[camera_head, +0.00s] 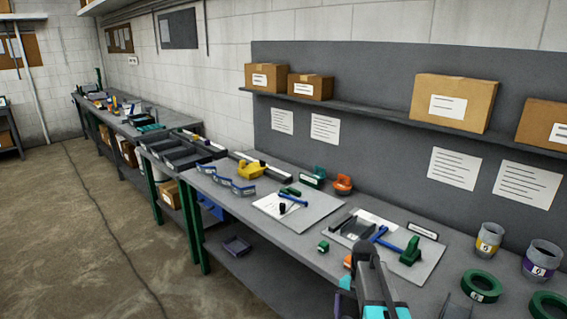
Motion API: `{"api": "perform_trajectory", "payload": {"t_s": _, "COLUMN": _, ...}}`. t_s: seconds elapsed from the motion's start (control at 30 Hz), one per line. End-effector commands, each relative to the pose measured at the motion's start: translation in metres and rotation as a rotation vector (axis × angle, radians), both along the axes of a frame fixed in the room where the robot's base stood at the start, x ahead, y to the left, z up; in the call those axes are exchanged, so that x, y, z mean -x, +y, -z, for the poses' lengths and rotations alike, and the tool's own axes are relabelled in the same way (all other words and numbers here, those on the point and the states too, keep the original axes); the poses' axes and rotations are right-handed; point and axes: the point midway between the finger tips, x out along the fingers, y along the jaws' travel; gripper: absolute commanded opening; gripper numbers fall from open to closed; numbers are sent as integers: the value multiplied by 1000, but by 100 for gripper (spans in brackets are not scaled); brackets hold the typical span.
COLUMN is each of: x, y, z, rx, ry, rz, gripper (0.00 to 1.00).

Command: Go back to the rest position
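My gripper (366,262) shows at the bottom, right of centre, as a dark grey piece with cyan parts below it. It reaches up over the front part of the grey workbench (250,255). The lower part of my arm is cut off by the picture's edge. I cannot make out the fingers, so I cannot tell whether they are open or hold anything. A small orange piece and a purple piece show just left of it.
Beyond my gripper lies a grey board (425,262) with a blue T-shaped tool and a green block (411,252). Green rings (481,285) and labelled jars (489,240) stand at right. Boxes (453,102) sit on a shelf above. The floor (80,240) at left is mostly clear; a cable crosses it.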

Motion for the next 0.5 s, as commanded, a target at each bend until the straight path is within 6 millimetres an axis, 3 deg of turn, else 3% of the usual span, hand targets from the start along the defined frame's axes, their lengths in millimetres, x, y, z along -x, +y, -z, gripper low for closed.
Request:
{"api": "perform_trajectory", "payload": {"t_s": 0.1, "x": 22, "y": 9, "z": 32, "rx": -8, "ry": 38, "rz": -19, "gripper": 97}}
{"api": "perform_trajectory", "payload": {"t_s": 0.5, "x": 98, "y": 34, "z": 123, "rx": -36, "ry": 145, "rz": -99, "gripper": 97}}
